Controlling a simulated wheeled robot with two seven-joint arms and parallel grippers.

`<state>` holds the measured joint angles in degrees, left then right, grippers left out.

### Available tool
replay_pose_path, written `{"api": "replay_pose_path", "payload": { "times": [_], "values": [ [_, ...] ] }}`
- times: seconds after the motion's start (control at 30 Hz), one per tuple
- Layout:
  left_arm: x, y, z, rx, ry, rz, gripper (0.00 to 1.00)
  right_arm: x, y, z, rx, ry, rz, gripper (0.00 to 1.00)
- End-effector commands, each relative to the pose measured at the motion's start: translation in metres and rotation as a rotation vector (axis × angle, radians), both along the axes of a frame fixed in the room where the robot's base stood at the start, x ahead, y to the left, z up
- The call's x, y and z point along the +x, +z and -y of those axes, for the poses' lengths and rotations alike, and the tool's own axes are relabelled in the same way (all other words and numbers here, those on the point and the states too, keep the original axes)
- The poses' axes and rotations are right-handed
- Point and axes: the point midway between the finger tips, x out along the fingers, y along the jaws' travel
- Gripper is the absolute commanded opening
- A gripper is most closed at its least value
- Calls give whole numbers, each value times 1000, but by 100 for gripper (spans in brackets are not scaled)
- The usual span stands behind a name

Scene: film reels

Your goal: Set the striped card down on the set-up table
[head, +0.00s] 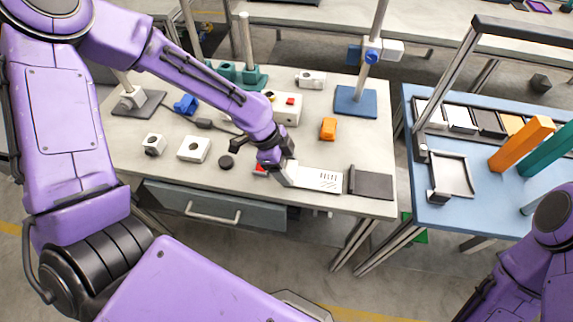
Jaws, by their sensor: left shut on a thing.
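A white card (318,180) with small dark stripes lies flat or just above the front right part of the pale table (240,190); I cannot tell whether it touches the top. My left gripper (288,175) is shut at the card's left end and hides that end. A dark grey square pad (371,184) is just right of the card, by the table's front right corner. My right arm shows at the lower right, but its gripper is out of view.
An orange block (328,129), a stand on a blue base (355,101) and white blocks (194,149) stand on the pale table. A blue table (465,215) with a grey tray (452,176) is to the right, across a gap.

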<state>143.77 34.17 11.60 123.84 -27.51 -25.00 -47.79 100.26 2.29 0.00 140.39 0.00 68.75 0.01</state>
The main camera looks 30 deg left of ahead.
Motion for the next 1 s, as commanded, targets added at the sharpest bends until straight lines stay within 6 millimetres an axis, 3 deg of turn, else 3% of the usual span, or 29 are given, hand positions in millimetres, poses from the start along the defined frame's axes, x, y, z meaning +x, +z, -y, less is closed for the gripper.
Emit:
{"api": "replay_pose_path", "payload": {
  "times": [0.37,0.4,0.47,0.77,0.87,1.0],
  "values": [
    [0,-6,1,0,0,2,32,0,-2,0,-1,0,1,43],
    [0,-5,1,0,0,2,75,0,-1,0,-1,0,1,43],
    [0,-5,1,0,0,2,91,0,-1,0,-1,0,1,43],
    [1,-2,1,0,0,2,91,0,0,0,-1,0,1,43],
    [1,9,-3,-1,1,7,91,0,1,0,-1,0,1,43],
    [-3,42,-15,-2,1,10,91,0,5,0,-1,0,1,43]
  ]
}}
